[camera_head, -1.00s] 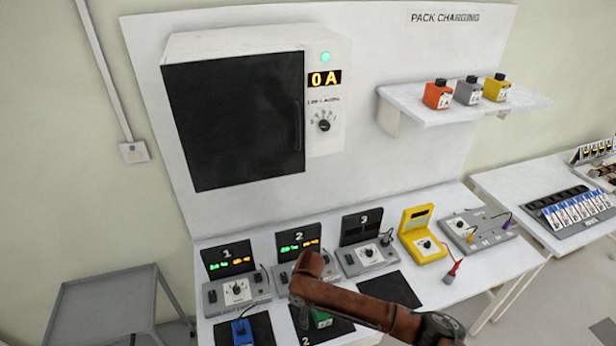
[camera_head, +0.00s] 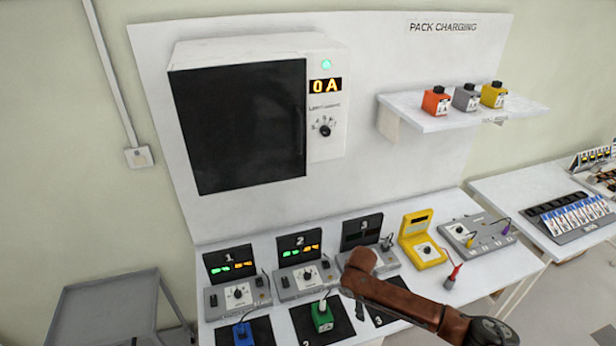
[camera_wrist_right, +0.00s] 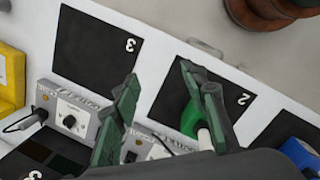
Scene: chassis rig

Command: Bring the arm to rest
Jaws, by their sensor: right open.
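My right arm (camera_head: 405,302) reaches in from the lower right over the bench, its hand above the front of station 3. My right gripper (camera_wrist_right: 158,76) is open and empty in the right wrist view, with both green-grey fingers apart. The green pack (camera_head: 321,316) stands on mat 2 with a lead at its top. It also shows in the right wrist view (camera_wrist_right: 191,118), just beyond one finger; I cannot tell the gap in depth. My left gripper is not in view.
Chargers 1 (camera_head: 237,294) and 2 (camera_head: 306,278) have lit displays; charger 3 (camera_head: 361,232) is dark and partly hidden by my arm. A blue pack (camera_head: 242,334) stands on mat 1. A yellow tester (camera_head: 424,246) sits to the right. Mat 3 (camera_wrist_right: 96,48) is bare.

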